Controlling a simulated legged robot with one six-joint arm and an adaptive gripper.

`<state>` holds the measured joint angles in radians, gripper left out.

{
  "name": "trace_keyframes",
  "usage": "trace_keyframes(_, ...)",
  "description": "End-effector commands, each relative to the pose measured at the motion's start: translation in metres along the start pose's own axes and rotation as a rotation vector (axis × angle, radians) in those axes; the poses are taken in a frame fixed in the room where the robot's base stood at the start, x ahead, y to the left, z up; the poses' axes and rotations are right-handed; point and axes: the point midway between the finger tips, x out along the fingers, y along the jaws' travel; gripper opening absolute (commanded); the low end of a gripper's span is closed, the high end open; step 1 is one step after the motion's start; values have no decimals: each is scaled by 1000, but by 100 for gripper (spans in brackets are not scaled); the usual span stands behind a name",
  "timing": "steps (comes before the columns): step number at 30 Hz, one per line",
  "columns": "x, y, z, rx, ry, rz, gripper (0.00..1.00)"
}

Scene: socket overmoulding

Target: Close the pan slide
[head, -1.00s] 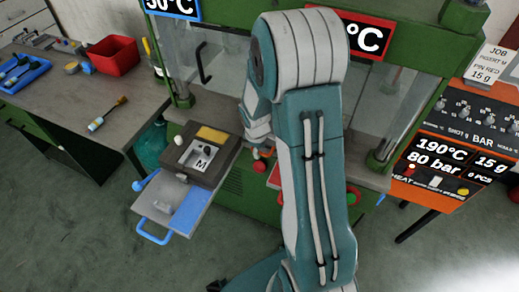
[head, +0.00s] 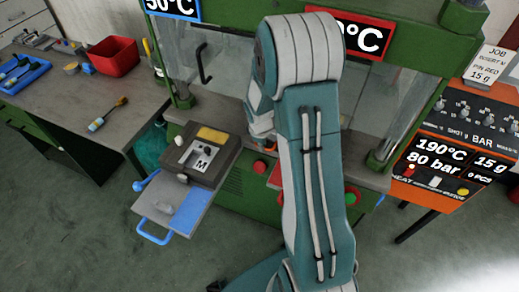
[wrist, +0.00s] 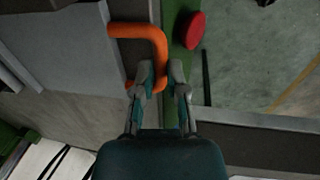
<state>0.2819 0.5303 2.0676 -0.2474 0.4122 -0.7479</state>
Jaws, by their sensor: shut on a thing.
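In the wrist view an orange U-shaped handle (wrist: 148,32) stands at the edge of a grey plate (wrist: 68,45). My gripper (wrist: 160,74) is shut on this handle near its lower end. In the head view my arm hides the gripper and most of the handle, with a small orange bit (head: 270,147) showing beside the arm. Whether the grey plate is the pan slide I cannot tell for sure. Another slide (head: 163,197), with a blue handle (head: 152,234), is pulled out at the left of the press.
A mould block marked M (head: 201,162) sits above the blue-handled slide. A red button (wrist: 195,30) is close to the right of my fingers. A bench (head: 60,112) with a red bin (head: 114,56) stands left. An orange control box (head: 455,165) stands right.

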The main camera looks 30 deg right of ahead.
Motion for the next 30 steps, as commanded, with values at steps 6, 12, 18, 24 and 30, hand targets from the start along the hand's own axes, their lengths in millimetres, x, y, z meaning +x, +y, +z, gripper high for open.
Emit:
trace_keyframes(6,2,8,0,1,0,-3,0)
trace_keyframes(12,3,8,1,0,-1,-3,51)
trace_keyframes(18,2,8,1,0,0,-2,51)
trace_keyframes(24,0,9,0,0,1,0,51)
trace_keyframes(30,-28,10,0,0,4,4,51)
